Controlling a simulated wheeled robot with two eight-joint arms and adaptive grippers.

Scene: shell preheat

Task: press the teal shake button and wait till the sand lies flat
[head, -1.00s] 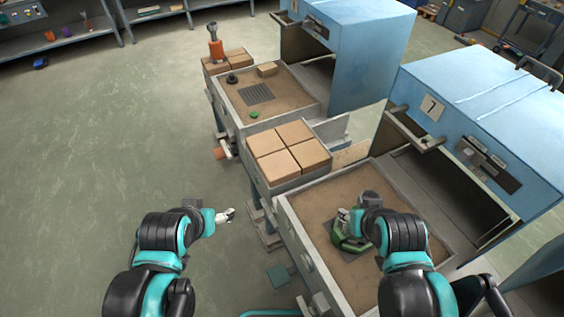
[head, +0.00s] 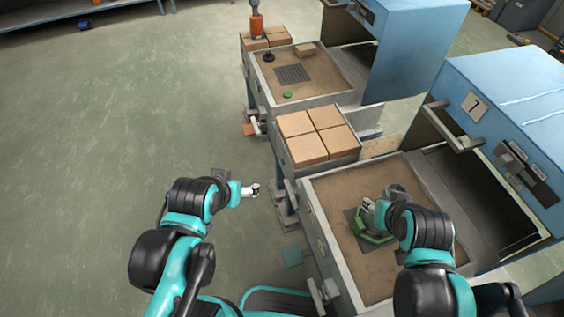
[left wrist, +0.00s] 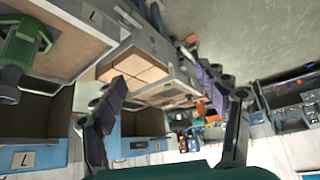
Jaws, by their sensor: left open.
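The near machine's sand bed (head: 335,190) is brown and looks mostly level, partly hidden by my right arm. My left gripper (head: 252,189) hangs left of the machine front, apart from it. The left wrist view shows the left gripper (left wrist: 162,80) open and empty. My right gripper (head: 370,206) is at a green object (head: 373,236) over a dark grid in the sand; its fingers are too hidden to tell their state.
Several tan blocks (head: 318,132) fill a tray beyond the near sand bed. A second sand bed (head: 325,80) stands farther back. Blue hoods (head: 505,110) rise on the right, with a grey handle bar (head: 452,140) sticking out. The floor at left (head: 110,130) is clear.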

